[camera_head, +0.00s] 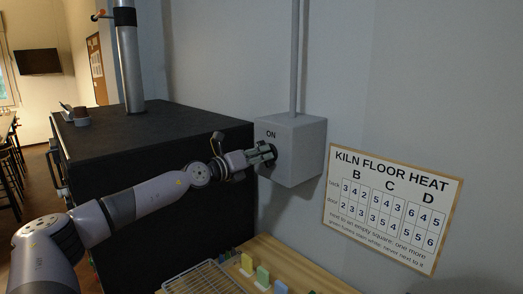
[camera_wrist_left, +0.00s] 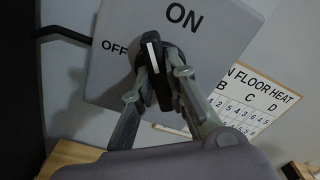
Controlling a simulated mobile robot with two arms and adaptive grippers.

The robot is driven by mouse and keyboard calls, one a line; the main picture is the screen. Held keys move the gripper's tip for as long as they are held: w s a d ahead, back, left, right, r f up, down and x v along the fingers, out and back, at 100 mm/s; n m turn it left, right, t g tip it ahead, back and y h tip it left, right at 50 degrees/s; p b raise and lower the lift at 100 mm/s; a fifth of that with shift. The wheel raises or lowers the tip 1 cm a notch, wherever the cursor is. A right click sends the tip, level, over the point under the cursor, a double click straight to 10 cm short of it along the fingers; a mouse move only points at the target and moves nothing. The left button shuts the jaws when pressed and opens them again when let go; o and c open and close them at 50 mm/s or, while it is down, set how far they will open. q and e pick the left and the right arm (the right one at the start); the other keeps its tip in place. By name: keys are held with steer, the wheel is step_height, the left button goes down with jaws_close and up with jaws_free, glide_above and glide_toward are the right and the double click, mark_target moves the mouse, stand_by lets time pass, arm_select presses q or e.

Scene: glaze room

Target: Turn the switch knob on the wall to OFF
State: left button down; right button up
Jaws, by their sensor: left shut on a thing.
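The grey switch box (camera_head: 292,150) is on the wall with ON printed on its front. In the left wrist view the box (camera_wrist_left: 110,72) shows ON at the top and OFF at the left. The dark switch knob (camera_wrist_left: 164,92) carries a white mark whose upper end lies between the two words. My left gripper (camera_head: 268,154) reaches the front of the box. In the left wrist view its two fingers (camera_wrist_left: 158,80) are shut on the knob from both sides. The knob is mostly hidden by the gripper in the head view. My right gripper is not in view.
A large black kiln-like block (camera_head: 150,130) with a metal pipe (camera_head: 130,60) stands left of the box. A KILN FLOOR HEAT sign (camera_head: 390,205) hangs at the right. Below are a wooden surface (camera_head: 300,270), a wire rack (camera_head: 203,278) and several small coloured pieces.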

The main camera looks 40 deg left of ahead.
arm_select(q)
steer(key=n+p, duration=0.3)
steer(key=n, duration=0.7)
steer(key=shift+a, duration=0.1)
steer(key=shift+n+p, duration=0.3)
steer(key=shift+n, duration=0.1)
steer(key=c, duration=1.6)
jaws_free()
steer(key=shift+f, duration=0.1)
steer(key=shift+s+f, duration=0.1)
steer(key=shift+s, duration=0.1)
